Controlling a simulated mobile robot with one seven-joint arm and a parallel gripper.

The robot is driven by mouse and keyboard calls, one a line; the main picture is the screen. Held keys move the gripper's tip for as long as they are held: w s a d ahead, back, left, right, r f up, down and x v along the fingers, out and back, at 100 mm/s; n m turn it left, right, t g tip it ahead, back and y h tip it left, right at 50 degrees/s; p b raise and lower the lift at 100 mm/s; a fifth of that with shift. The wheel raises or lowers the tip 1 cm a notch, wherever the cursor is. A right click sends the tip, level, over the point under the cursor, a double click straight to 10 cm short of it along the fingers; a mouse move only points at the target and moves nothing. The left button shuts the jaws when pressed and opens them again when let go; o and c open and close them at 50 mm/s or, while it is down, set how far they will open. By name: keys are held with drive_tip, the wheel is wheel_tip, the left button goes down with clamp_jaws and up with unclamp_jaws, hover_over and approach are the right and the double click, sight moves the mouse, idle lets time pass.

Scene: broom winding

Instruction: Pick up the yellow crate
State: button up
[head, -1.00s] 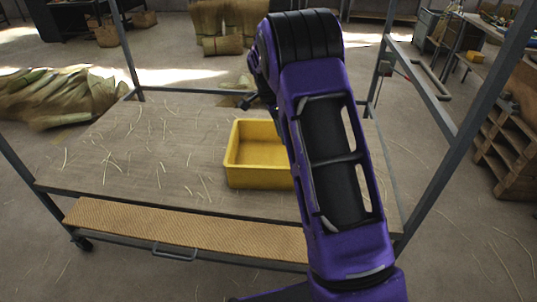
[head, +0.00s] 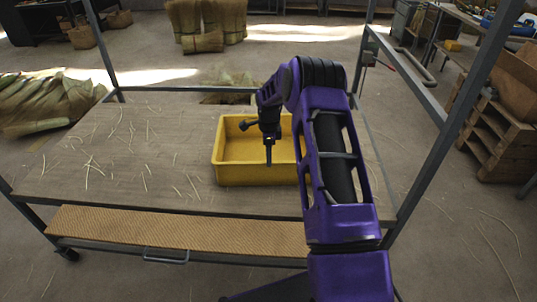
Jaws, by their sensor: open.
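The yellow crate (head: 230,174) sits upright on the wooden top of the cart, right of its middle. It looks empty, and my arm hides its right end. My gripper (head: 268,163) points down in front of or over the crate's open top, with its fingers seen against the crate's inside. The fingers are seen nearly edge-on, so the gap between them does not show. The gripper is open and holds nothing. I cannot tell whether it touches the crate.
The cart's top (head: 100,150) is strewn with loose straw stalks and is otherwise clear left of the crate. Grey metal posts (head: 440,160) rise at the cart's corners. A wooden rack (head: 500,140) stands at the right. Straw bundles (head: 40,105) lie on the floor behind left.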

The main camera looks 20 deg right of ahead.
drive_tip(key=shift+s+d+f+b, duration=0.1)
drive_tip(key=shift+f+b, duration=0.1)
drive_tip(key=shift+f, duration=1.3)
drive_tip(key=shift+d+f+b, duration=0.1)
drive_tip(key=shift+f+b, duration=0.05)
drive_tip(key=shift+f, duration=1.3)
clamp_jaws()
drive_tip(key=shift+r, duration=0.15)
